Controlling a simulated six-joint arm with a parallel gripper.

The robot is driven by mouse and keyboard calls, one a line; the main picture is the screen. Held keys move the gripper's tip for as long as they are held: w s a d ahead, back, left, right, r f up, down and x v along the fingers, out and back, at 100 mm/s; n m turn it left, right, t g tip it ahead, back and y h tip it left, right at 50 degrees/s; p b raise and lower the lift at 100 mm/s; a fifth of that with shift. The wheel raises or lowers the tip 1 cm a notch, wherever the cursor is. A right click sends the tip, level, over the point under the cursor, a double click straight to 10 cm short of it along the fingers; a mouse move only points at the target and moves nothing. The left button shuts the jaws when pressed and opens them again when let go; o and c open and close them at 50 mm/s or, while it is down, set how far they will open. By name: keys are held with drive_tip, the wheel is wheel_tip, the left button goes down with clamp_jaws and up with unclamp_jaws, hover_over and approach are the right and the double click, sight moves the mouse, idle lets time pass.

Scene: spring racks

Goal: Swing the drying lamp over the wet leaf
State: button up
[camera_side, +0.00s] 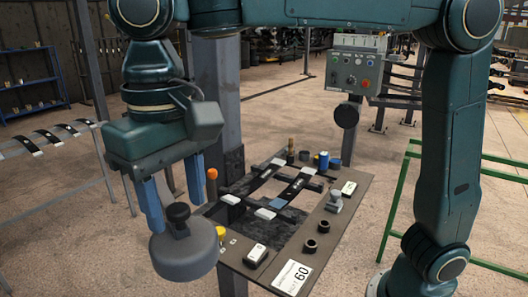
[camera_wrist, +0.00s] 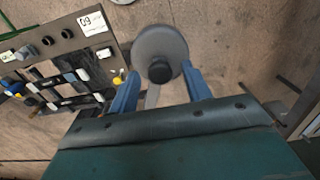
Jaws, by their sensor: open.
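The drying lamp (camera_side: 184,258) looks to be the round grey head with a black knob on top, hanging off the near left corner of the bench. My gripper (camera_side: 177,217) is above it, its blue fingers on either side of the knob. In the wrist view the lamp (camera_wrist: 160,42) lies just beyond the open fingertips (camera_wrist: 160,72); I cannot tell whether they touch the knob. Two dark leaves lie across the bench rack; the right one (camera_side: 299,186) has a bluish patch near its near end. I cannot tell for certain which leaf is wet.
The bench plate (camera_side: 338,215) carries black rings, a grey knob, small cylinders and a "60" label. An orange-topped post (camera_side: 212,176) stands close to my right finger. A control box (camera_side: 355,72) stands behind, and a green rail (camera_side: 400,200) at right.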

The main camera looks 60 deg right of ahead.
clamp_jaws()
drive_tip(key=shift+d, duration=0.1)
